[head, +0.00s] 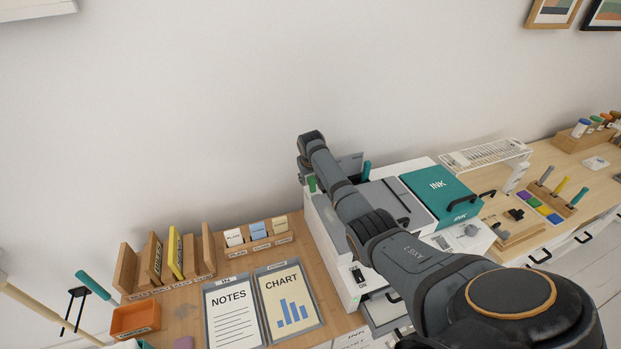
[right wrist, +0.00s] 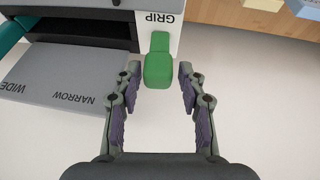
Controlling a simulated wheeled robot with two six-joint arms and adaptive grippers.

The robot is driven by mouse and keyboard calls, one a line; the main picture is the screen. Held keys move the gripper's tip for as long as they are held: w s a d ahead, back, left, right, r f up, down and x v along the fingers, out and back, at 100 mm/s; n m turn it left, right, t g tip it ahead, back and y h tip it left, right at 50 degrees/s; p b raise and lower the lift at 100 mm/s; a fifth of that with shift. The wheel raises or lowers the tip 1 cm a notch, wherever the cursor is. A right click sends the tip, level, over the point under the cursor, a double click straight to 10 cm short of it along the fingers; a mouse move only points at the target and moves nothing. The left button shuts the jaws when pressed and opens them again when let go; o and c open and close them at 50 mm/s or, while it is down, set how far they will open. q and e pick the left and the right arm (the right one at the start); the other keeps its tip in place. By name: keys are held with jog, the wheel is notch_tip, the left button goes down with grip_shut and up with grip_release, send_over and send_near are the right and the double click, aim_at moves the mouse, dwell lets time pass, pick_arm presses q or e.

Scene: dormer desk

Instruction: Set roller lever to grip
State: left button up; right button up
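The green roller lever (right wrist: 158,68) shows in the right wrist view, on the white side face of the printer under the printed word GRIP. My right gripper (right wrist: 158,78) is open, with one finger on each side of the lever's near end. Small gaps show between the fingers and the lever, so it does not look clamped. In the head view a bit of the green lever (head: 312,184) shows at the left edge of the printer (head: 335,250). My right arm reaches over the printer and hides much of it. My left gripper is not in view.
A grey paper tray (right wrist: 65,80) marked WIDE and NARROW lies beside the lever. NOTES (head: 231,315) and CHART (head: 287,300) sheets and a card holder (head: 258,245) lie to the left. The wall is close behind.

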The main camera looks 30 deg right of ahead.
grip_shut()
jog(key=shift+s+d+r+y+p, duration=0.15)
jog(key=shift+d+r+y+p, duration=0.15)
jog(key=shift+y+p, duration=0.25)
jog(key=shift+d+f+y, duration=0.2)
jog(key=shift+y, duration=0.05)
jog(key=shift+o, duration=1.9)
grip_release()
